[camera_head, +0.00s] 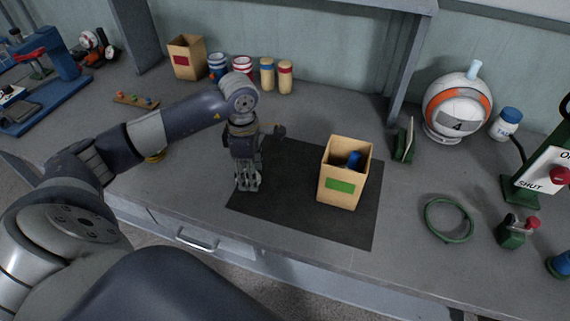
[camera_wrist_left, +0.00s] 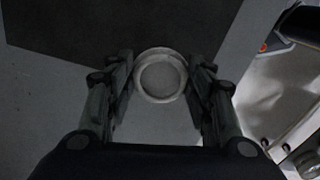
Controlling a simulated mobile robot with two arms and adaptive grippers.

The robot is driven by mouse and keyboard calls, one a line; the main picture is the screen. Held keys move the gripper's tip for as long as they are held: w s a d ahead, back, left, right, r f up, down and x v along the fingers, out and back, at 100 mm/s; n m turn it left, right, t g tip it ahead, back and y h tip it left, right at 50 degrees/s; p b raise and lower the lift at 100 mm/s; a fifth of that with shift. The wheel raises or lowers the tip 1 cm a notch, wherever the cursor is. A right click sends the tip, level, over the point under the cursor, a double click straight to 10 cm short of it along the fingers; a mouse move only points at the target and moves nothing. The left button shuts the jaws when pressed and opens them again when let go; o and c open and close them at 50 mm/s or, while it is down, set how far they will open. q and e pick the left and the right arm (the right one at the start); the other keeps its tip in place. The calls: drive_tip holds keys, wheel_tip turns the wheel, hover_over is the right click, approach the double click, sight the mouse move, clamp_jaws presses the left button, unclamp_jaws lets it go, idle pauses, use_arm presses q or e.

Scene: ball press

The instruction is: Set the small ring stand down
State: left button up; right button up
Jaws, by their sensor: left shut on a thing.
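The small ring stand, a pale round ring (camera_wrist_left: 139,80), sits between the two fingers of my left gripper (camera_wrist_left: 160,88) in the left wrist view. The fingers are shut on it from both sides. In the head view my left gripper (camera_head: 248,186) points down over the left part of the dark mat (camera_head: 290,212). The ring stand cannot be made out there behind the fingers. Whether it touches the surface below is hard to tell. My right gripper is not in view.
A cardboard box with a green label (camera_head: 341,186) stands on the mat, with a blue thing inside. A green ring (camera_head: 428,222) lies to the right, near a white and orange ball (camera_head: 457,104). Cans and another box (camera_head: 187,58) stand at the back.

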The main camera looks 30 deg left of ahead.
sight(283, 174)
use_arm(q)
drive_tip(key=w+d, duration=0.1)
drive_tip(key=w, duration=0.2)
drive_tip(key=w+d+p, duration=0.1)
drive_tip(key=w, duration=0.2)
drive_tip(key=w+d+p, duration=0.1)
drive_tip(key=w+d, duration=0.1)
drive_tip(key=w, duration=0.1)
drive_tip(key=shift+f, duration=0.4)
wheel_tip(283, 174, down, 3)
drive_tip(key=shift+f+p, duration=0.2)
drive_tip(key=shift+p, duration=0.45)
drive_tip(key=shift+f, duration=0.15)
drive_tip(key=shift+f, duration=0.1)
drive_tip(key=o, duration=1)
drive_tip(key=shift+c, duration=0.2)
